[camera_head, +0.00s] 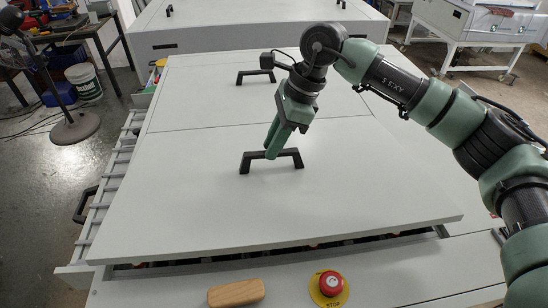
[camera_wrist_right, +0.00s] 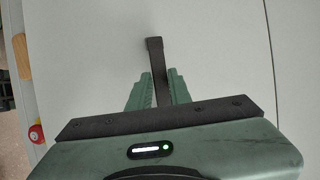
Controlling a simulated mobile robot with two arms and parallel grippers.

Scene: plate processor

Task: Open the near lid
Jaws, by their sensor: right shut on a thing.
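The near lid (camera_head: 220,211) is a large light-grey panel in the head view, and its front edge stands a little above the machine body with a dark gap beneath. Its black bar handle (camera_head: 290,156) sits near the lid's far side. My right gripper (camera_head: 271,152) comes down from above and is shut on the handle near its middle. In the right wrist view the green fingers (camera_wrist_right: 158,88) sit on both sides of the black handle (camera_wrist_right: 155,50). My left gripper is not in view.
A far lid (camera_head: 210,101) with its own black handle (camera_head: 255,74) lies behind. On the front ledge are a wooden block (camera_head: 236,292) and a red stop button (camera_head: 330,284) on a yellow base. A slatted grey rack (camera_head: 107,200) runs along the left side.

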